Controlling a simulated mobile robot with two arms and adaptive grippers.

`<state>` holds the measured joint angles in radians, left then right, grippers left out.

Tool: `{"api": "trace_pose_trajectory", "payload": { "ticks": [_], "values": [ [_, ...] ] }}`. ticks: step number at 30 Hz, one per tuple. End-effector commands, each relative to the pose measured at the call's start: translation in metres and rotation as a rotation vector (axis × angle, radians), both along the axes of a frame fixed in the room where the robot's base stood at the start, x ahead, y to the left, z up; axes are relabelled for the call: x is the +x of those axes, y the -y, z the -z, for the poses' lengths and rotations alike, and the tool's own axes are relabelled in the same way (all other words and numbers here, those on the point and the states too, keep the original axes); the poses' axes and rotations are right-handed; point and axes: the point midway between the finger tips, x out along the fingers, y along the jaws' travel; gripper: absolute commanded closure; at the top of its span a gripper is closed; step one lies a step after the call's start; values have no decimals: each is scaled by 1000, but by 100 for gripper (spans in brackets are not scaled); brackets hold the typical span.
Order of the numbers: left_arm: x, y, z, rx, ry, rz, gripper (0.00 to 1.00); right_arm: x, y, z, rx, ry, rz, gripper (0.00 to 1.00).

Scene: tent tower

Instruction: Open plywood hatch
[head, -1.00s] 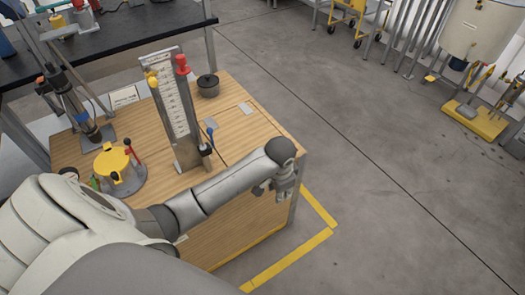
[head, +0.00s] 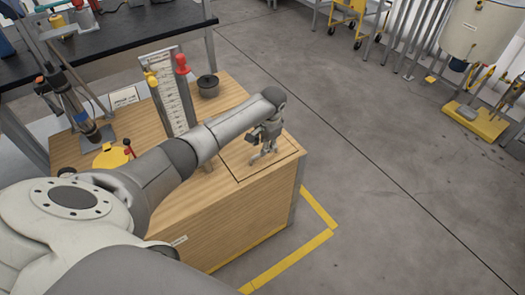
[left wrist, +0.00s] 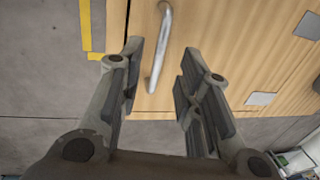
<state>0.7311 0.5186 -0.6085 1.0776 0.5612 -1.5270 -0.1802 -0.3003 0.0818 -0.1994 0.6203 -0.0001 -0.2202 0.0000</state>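The plywood hatch (head: 238,167) is a flat panel outlined by a dark seam in the top of a wooden cabinet, and it lies shut. In the left wrist view the hatch (left wrist: 225,45) carries a silver bar handle (left wrist: 163,40). My left gripper (head: 262,155) is over the hatch, pointing down. In the left wrist view its two fingers (left wrist: 160,68) are spread, with the lower part of the handle showing in the gap between them. I see no finger closed on the handle. My right gripper is out of view.
A white scale board with a red-knobbed post (head: 183,90) and a dark pot (head: 208,86) stand farther back on the cabinet. A yellow-topped device (head: 112,156) is partly hidden by my arm. Metal plates (left wrist: 262,98) lie along the hatch's edge. Open floor lies right.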

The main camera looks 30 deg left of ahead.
Motion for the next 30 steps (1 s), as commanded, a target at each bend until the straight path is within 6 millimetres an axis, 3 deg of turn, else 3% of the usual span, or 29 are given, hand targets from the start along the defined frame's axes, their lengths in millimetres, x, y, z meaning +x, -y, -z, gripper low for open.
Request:
{"api": "trace_pose_trajectory", "payload": {
  "ticks": [3, 7, 19, 27, 30],
  "values": [
    [1, -4, 21, 1, -2, 1, 68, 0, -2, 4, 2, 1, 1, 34],
    [2, -6, 34, 0, -1, 0, 68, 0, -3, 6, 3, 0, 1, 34],
    [3, -7, 41, 1, 1, 1, 68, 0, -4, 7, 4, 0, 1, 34],
    [3, -7, 41, 1, 1, 1, 100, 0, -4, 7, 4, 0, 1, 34],
    [3, -7, 41, 1, 1, 1, 100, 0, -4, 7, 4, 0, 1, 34]
  ]
}}
